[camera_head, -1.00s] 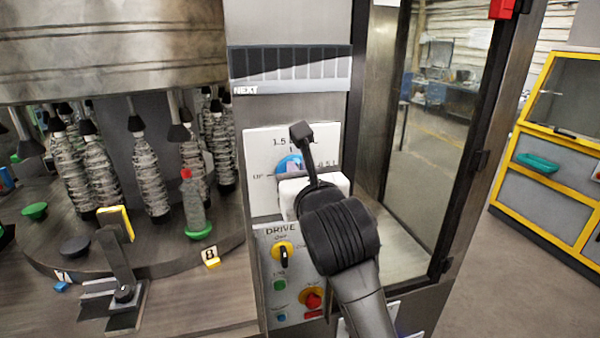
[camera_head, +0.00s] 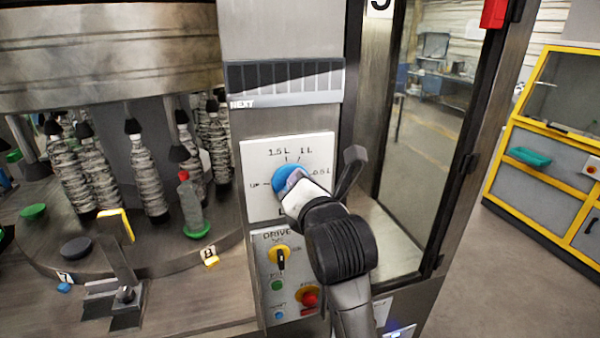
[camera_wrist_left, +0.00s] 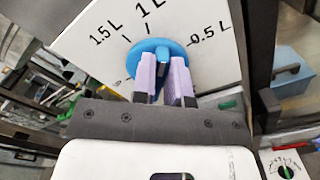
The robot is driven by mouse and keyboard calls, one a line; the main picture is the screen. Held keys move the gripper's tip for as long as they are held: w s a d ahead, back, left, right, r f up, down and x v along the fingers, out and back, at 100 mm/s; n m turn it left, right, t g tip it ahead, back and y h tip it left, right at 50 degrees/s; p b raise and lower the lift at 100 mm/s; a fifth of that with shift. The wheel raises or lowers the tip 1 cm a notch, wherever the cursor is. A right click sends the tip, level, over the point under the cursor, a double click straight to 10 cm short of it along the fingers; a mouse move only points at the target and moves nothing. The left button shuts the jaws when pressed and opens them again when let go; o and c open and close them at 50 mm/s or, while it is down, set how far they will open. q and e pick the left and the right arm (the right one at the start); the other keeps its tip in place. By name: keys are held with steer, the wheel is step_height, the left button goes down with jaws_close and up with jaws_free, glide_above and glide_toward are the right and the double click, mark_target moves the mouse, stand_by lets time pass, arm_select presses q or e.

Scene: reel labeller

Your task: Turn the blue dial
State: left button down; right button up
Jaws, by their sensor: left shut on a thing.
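The blue dial (camera_head: 282,177) sits on a white plate (camera_head: 262,150) marked 1.5 L, 1 L and 0.5 L, with a partly hidden mark at the left. My left gripper (camera_head: 292,181) reaches it from the lower right and covers part of it. In the left wrist view, the lavender fingers of my left gripper (camera_wrist_left: 164,80) stand on either side of the raised grip of the blue dial (camera_wrist_left: 150,48) and are shut on it. I cannot tell exactly which mark the dial points to. My right gripper is not in view.
Below the plate is the DRIVE panel with a yellow selector (camera_head: 280,254), a green button (camera_head: 277,285) and a red stop button (camera_head: 309,299). At the left is a round table (camera_head: 150,262) with several wrapped spindles. A glass door (camera_head: 436,150) stands right of my arm.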

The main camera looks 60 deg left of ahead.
arm_select(q)
steer(key=shift+w+f+m+p, duration=0.1)
steer(key=shift+f+m+p, duration=0.05)
steer(key=shift+m+p, duration=1.2)
steer(key=shift+w+f+m+p, duration=0.1)
steer(key=shift+f+m+p, duration=0.05)
steer(key=shift+m+p, duration=1.2)
steer(key=shift+w+f+m+p, duration=0.1)
steer(key=shift+f+m+p, duration=0.05)
steer(key=shift+m+p, duration=1.2)
steer(key=c, duration=1.1)
jaws_free()
steer(key=shift+f, duration=0.1)
steer(key=shift+c, duration=0.2)
